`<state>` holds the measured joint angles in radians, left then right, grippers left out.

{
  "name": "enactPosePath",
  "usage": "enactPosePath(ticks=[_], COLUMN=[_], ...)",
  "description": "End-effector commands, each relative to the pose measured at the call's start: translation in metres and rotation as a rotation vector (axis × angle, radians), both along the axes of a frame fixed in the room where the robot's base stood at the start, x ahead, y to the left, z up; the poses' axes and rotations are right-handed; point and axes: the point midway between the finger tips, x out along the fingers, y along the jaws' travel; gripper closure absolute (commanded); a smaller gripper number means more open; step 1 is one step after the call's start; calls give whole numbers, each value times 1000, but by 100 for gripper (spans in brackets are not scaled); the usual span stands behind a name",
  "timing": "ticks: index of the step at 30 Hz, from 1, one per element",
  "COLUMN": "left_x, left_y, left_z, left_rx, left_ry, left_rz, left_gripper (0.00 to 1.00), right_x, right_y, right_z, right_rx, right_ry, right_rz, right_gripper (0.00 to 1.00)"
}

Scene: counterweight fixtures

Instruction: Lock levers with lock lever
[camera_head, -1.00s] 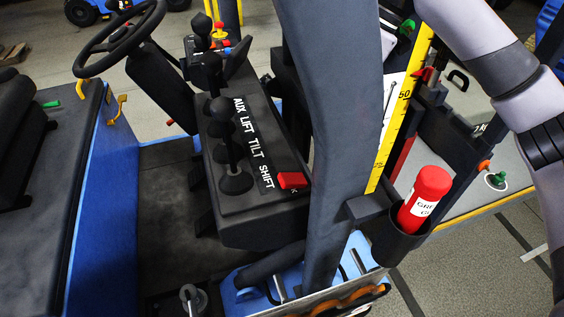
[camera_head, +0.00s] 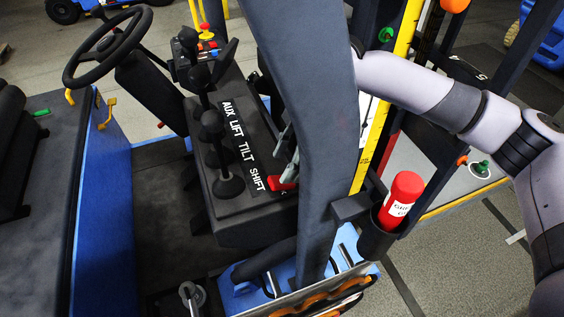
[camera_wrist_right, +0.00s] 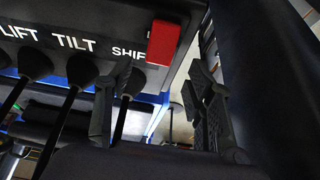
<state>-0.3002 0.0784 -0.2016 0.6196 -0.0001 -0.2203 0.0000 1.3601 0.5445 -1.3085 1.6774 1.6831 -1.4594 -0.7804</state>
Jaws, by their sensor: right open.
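The red lock lever (camera_head: 283,184) sits at the SHIFT end of the black console (camera_head: 245,205), and it also shows at the top of the right wrist view (camera_wrist_right: 163,43). Several black levers (camera_head: 228,186) with rubber boots stand in a row beside the labels AUX, LIFT, TILT and SHIFT. My right gripper (camera_head: 287,152) is just above the red lever, partly hidden behind the dark pillar. In the right wrist view its fingers (camera_wrist_right: 155,114) are spread and empty, with the red lever beyond them, apart from both. My left gripper is out of view.
The thick dark pillar (camera_head: 305,90) stands between the head camera and my right arm. A red grease tube (camera_head: 403,198) sits in a holder beside a yellow scale (camera_head: 372,140). The steering wheel (camera_head: 108,47) is at the upper left. The floor left of the console is clear.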

Motion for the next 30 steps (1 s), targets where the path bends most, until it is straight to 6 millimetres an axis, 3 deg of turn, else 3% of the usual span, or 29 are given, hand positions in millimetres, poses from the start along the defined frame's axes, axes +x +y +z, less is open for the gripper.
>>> enactPosePath(ticks=[7, 17, 30], left_x=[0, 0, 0], left_y=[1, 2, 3], left_z=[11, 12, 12], left_rx=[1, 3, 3], left_ry=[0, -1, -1], left_rz=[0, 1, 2], left_gripper=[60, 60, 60], right_x=[-3, -4, -4], right_y=[10, 12, 12], right_z=[-25, -31, -30], right_rx=[-1, 0, 0], right_ry=[1, -1, -1], right_rz=[0, 0, 0], right_gripper=[51, 51, 79])
